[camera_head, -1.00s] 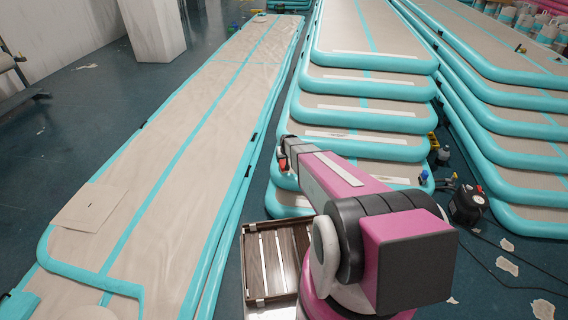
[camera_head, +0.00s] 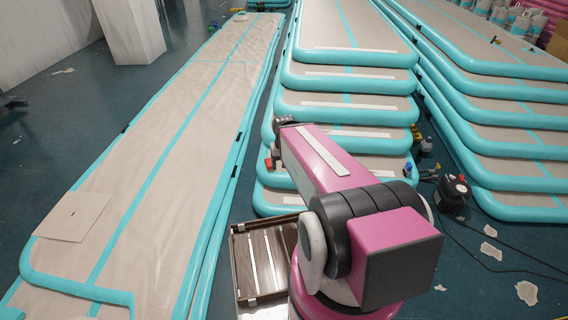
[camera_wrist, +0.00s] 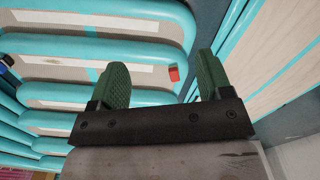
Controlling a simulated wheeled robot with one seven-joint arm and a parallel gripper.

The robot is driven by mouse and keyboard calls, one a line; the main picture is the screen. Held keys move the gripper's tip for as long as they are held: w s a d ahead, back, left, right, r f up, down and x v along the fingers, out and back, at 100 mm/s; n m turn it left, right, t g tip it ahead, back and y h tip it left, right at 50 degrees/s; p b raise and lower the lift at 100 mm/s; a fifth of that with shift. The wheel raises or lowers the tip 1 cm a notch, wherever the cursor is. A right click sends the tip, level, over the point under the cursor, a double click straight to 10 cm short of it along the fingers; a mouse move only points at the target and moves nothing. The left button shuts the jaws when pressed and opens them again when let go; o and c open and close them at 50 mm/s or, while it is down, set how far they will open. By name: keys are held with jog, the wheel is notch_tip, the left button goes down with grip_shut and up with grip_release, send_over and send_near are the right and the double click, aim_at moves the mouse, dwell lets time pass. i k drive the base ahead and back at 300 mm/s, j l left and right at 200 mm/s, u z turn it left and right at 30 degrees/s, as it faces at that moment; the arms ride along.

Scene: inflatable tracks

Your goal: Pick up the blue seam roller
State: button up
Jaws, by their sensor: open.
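A small blue item (camera_head: 408,169), which may be the blue seam roller, shows at the right edge of the low mats in the head view. It is too small to make out its shape. In the wrist view, my gripper (camera_wrist: 162,64) is open, with its two green fingers wide apart and nothing held. A small red item (camera_wrist: 174,73) shows between the fingers, beyond them on or near the mat stack. It also shows in the head view (camera_head: 268,164), left of my arm. My arm hides part of the lower mats, and my fingers are not clear in the head view.
Stepped stacks of beige and turquoise mats (camera_head: 345,107) stand ahead, and a long mat (camera_head: 150,150) lies left. A wooden slatted crate (camera_head: 237,265) is beside my arm. A black machine (camera_head: 453,193) with cables stands right. Dark floor shows between the stacks.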

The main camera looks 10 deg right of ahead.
aim_at(407, 172)
jog(key=z, duration=1.7)
jog(key=k+l, duration=0.15)
jog(key=k, duration=0.25)
jog(key=i+l+u, duration=0.1)
jog(key=l, duration=0.2)
jog(key=i+l, duration=0.25)
jog(key=i+l+u, duration=0.15)
jog(key=l, duration=0.3)
jog(key=i+l, duration=0.15)
jog(key=l, duration=0.2)
jog(key=i+l+u, duration=0.15)
jog(key=l, duration=0.2)
jog(key=i+l+u, duration=0.1)
jog(key=l, duration=0.25)
jog(key=i+l, duration=0.15)
jog(key=l, duration=0.25)
jog(key=j+u, duration=0.05)
